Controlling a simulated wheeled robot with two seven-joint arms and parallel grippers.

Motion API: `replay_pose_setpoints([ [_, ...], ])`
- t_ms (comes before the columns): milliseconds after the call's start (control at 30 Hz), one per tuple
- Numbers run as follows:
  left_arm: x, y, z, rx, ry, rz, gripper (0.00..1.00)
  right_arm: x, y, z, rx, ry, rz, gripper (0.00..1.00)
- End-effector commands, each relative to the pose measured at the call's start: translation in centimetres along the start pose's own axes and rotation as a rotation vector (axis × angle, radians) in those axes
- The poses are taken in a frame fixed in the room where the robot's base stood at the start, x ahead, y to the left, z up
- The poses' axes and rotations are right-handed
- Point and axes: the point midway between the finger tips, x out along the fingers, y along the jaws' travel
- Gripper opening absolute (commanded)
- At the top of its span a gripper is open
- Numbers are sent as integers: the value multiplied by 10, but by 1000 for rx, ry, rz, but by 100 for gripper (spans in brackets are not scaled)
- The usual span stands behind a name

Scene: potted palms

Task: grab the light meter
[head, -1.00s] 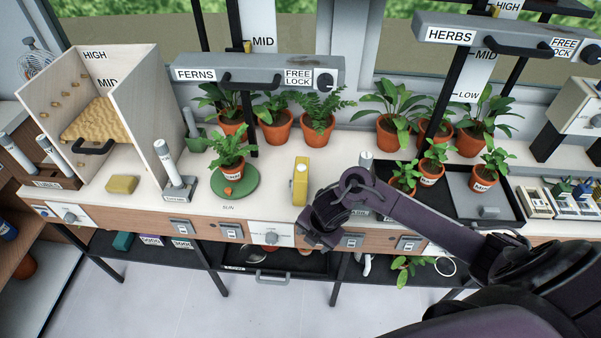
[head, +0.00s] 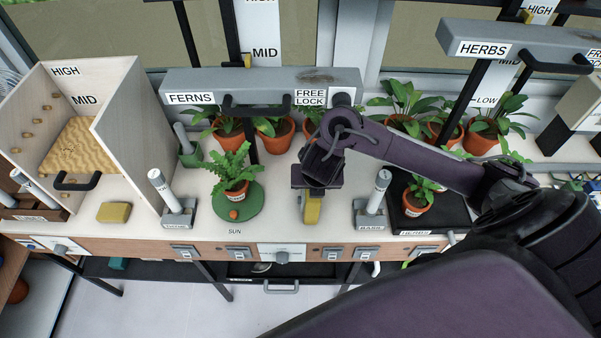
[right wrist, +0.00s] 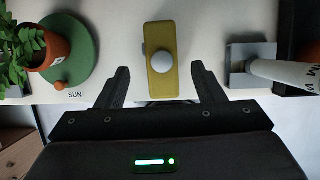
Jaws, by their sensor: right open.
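The light meter is a yellow block with a white dome. It stands on the white bench top, and in the head view the light meter (head: 312,210) is partly hidden by my right gripper (head: 308,188). In the right wrist view the light meter (right wrist: 162,80) lies between and beyond the two spread fingers of my right gripper (right wrist: 162,84). The gripper is open and empty, with a gap on both sides of the meter. My left gripper is in neither view.
A fern in a terracotta pot stands on a green turntable (head: 238,211) left of the meter. A white cylinder on a grey base (head: 371,214) stands to its right. The FERNS lamp bar (head: 262,85) hangs above and behind. A yellow sponge-like block (head: 114,212) lies further left.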

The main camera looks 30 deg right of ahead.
Motion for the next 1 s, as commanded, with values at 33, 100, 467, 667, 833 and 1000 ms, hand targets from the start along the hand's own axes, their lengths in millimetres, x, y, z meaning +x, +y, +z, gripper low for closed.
replay_pose_setpoints([
  [33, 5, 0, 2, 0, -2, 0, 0, 8, -1, -2, 2, 4, -2, 62],
  [100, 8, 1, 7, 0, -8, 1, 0, 17, -1, -2, 3, 4, -2, 62],
  [467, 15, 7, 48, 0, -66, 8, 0, 57, -1, 1, 4, 3, -3, 62],
  [667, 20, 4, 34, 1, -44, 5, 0, 76, 0, 2, 3, 2, -1, 62],
  [833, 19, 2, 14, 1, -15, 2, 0, 77, 0, 2, 2, 2, 0, 62],
  [1000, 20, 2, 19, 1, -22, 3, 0, 77, 0, 2, 2, 2, 0, 62],
])
